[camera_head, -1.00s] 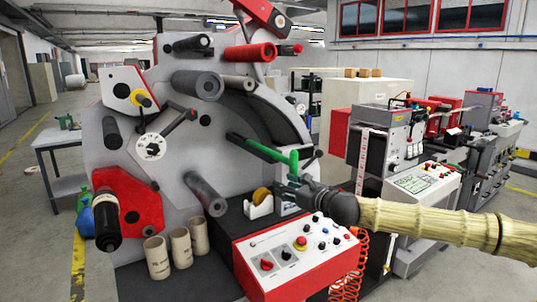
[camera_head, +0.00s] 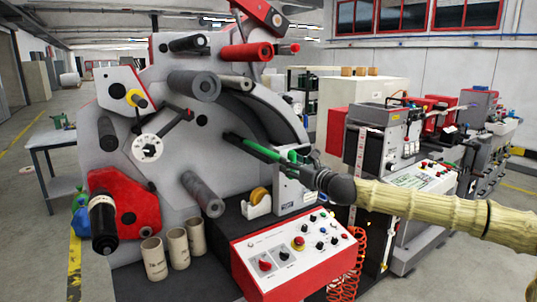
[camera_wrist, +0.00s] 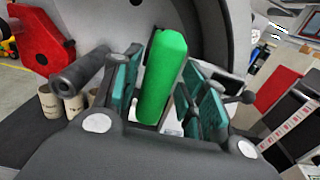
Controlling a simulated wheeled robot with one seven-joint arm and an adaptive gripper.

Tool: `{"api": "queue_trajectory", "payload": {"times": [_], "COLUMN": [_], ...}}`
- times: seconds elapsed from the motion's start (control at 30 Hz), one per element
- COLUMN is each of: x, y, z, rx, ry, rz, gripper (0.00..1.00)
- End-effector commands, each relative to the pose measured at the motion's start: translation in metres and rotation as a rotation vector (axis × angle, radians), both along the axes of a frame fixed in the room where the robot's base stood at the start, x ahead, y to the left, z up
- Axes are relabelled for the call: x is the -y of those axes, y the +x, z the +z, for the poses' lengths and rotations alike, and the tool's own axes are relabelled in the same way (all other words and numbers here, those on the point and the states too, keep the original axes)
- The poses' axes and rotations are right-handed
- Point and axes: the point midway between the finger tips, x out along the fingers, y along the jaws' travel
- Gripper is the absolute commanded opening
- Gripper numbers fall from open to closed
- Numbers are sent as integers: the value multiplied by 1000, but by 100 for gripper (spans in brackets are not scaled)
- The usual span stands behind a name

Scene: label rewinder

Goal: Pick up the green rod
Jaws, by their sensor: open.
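The green rod (camera_head: 262,149) sticks out from the curved grey face of the rewinder (camera_head: 151,75) in the head view, with a dark section at its far end. My gripper (camera_head: 298,160) is at the rod's near end. In the wrist view the green rod (camera_wrist: 162,75) stands between the two teal-padded fingers of my gripper (camera_wrist: 166,85), with a gap visible on its left side. The gripper is open around the rod. Whether the right finger touches the rod is hard to tell.
The red and white control panel (camera_head: 291,251) lies below my gripper. A tape dispenser (camera_head: 258,204) and several cardboard tubes (camera_head: 178,248) stand on the dark ledge. Grey rollers (camera_head: 203,194) jut out to the left. A second machine (camera_head: 383,137) stands at right.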

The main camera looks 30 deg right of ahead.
Motion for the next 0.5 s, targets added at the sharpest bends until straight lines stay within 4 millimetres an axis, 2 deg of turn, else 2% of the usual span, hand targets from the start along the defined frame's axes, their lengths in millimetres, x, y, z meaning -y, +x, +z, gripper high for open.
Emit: {"api": "queue_trajectory", "payload": {"times": [0.17,0.5], "x": [0,-4], "y": [6,40], "z": [0,0], "rx": [-3,-2], "ry": [0,-2], "rz": [-1,-1], "gripper": [42,42]}}
